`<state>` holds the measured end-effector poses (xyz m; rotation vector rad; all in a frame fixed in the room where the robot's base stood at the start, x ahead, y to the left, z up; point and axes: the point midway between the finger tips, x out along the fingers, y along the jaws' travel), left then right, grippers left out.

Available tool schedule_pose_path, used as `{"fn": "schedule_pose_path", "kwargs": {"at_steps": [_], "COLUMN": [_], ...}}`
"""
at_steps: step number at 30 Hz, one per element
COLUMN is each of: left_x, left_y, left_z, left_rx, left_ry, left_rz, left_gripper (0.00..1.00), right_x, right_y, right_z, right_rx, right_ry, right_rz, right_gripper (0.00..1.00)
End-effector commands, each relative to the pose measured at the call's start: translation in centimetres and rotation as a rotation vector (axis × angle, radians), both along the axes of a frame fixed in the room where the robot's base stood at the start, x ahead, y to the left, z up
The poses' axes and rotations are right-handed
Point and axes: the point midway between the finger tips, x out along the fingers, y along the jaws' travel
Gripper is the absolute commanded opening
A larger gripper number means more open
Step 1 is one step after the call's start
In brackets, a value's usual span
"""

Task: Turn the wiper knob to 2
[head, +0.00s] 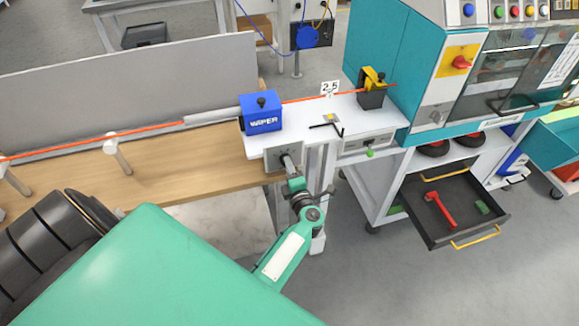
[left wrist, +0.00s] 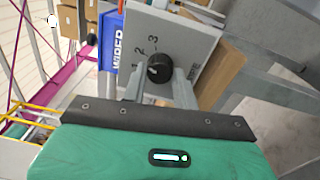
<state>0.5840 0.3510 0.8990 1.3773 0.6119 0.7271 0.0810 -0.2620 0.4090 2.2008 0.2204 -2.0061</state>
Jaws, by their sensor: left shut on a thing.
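The wiper knob (left wrist: 159,66) is round and black, on a light grey panel (left wrist: 188,40) marked 1, 2 and 3. A short pale mark shows on its face, but I cannot tell surely which number it points to. My left gripper (left wrist: 159,80) has one finger on each side of the knob and is shut on it. In the head view my left gripper (head: 289,163) reaches the panel (head: 272,157) on the bench front and hides the knob. The blue WIPER box (head: 262,117) stands on the white bench top above the panel. My right gripper is out of view.
An orange cable (head: 85,145) runs through the WIPER box towards the yellow-and-black device (head: 372,88). A small T-handle (head: 331,124) is on the white top. An open dark drawer (head: 461,235) holds a red tool.

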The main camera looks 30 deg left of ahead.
Motion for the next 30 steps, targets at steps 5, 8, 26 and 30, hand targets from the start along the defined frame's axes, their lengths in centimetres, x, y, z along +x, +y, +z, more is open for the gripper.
{"fn": "schedule_pose_path", "kwargs": {"at_steps": [5, 8, 26, 30], "left_x": [0.05, 0.05, 0.04, 0.19], "left_y": [-0.05, -0.05, -0.1, -0.52], "left_z": [0.01, 0.0, -0.02, -0.13], "left_rx": [0.005, 0.005, 0.004, 0.003], "left_ry": [0.006, 0.005, 0.005, 0.005], "left_rz": [-0.002, -0.002, -0.001, -0.002], "left_gripper": [0.06, 0.06, 0.51, 0.51], "right_x": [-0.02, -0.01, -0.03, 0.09], "right_y": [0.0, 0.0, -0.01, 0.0], "right_z": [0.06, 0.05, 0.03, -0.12], "right_rx": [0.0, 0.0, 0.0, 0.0], "right_ry": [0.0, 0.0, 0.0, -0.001], "right_rz": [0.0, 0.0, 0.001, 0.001], "right_gripper": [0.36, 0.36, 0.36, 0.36]}}
